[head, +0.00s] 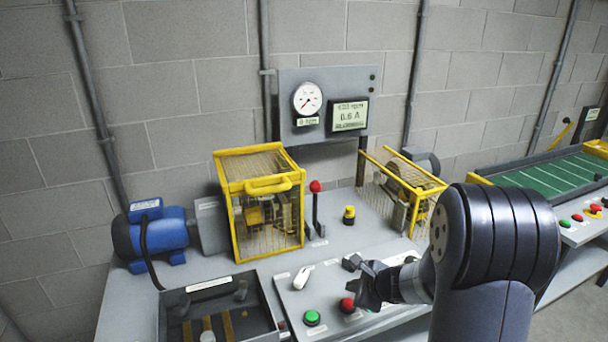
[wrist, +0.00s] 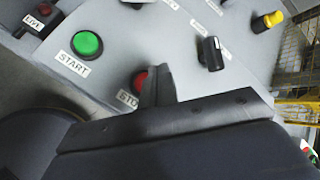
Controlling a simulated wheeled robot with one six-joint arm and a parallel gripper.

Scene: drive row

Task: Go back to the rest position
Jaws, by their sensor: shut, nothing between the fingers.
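My gripper (head: 366,286) is shut and empty, low over the sloping control panel (head: 325,284). In the head view it is beside the red button (head: 347,304). In the wrist view its shut fingertips (wrist: 157,82) stand in front of the red stop button (wrist: 139,80) and partly cover it. I cannot tell whether they touch it. The green start button (wrist: 87,44) is to the left in the wrist view; it also shows in the head view (head: 312,318). My arm hides the panel's right part.
A yellow guard cage (head: 262,187) and an upright red-topped lever (head: 315,187) stand behind the panel. A blue motor (head: 150,236) is at left. A second yellow-framed guard (head: 400,190) stands behind my arm. An open grey tray (head: 262,290) lies at front left.

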